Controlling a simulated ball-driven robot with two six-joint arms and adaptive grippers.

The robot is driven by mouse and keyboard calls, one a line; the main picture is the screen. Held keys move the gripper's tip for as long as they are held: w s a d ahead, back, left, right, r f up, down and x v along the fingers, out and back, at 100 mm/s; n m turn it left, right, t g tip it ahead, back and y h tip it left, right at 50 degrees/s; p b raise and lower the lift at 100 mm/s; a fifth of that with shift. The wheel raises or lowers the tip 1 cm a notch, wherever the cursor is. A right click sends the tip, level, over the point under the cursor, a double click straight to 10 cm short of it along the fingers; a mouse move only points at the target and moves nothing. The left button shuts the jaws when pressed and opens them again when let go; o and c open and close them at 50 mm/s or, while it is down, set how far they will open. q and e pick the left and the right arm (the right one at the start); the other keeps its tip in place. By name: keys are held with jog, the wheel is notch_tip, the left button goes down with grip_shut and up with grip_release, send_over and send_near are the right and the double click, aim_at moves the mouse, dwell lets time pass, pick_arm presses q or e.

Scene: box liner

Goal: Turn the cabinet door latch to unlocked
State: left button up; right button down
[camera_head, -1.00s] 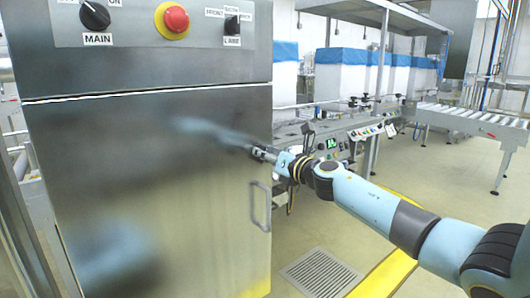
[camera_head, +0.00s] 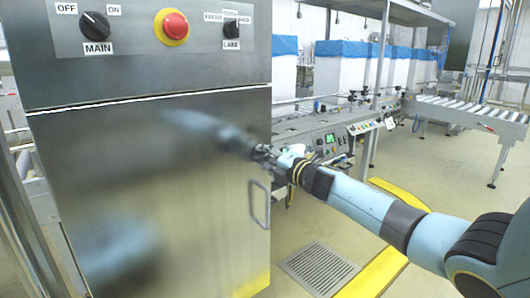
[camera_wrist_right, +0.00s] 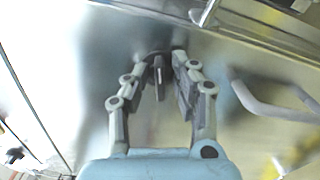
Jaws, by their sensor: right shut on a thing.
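The cabinet door (camera_head: 150,210) is a brushed metal panel, upright and closed, facing me. The latch (camera_wrist_right: 159,78) is a small dark piece on the door near its right edge, between my right fingers in the wrist view. My right gripper (camera_head: 262,152) reaches the door's right edge above the handle. In the wrist view my right gripper (camera_wrist_right: 163,58) has its fingertips closed in around the latch, shut on it. In the head view the gripper hides the latch, and I cannot read its angle clearly. My left gripper is not in view.
A bar handle (camera_head: 260,203) stands out from the door just below the gripper; it also shows in the wrist view (camera_wrist_right: 265,105). Above are a MAIN switch (camera_head: 96,26), a red button (camera_head: 172,26) and a second switch (camera_head: 231,28). A conveyor (camera_head: 470,112) stands far right.

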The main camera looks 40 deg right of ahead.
jog(key=shift+r+m, duration=0.1)
jog(key=shift+m, duration=0.4)
jog(key=shift+m+p, duration=0.4)
jog(key=shift+m, duration=0.8)
jog(key=shift+f, duration=0.2)
jog(key=c, duration=1.4)
grip_release()
jog(key=s+d, duration=0.1)
jog(key=s, duration=1.1)
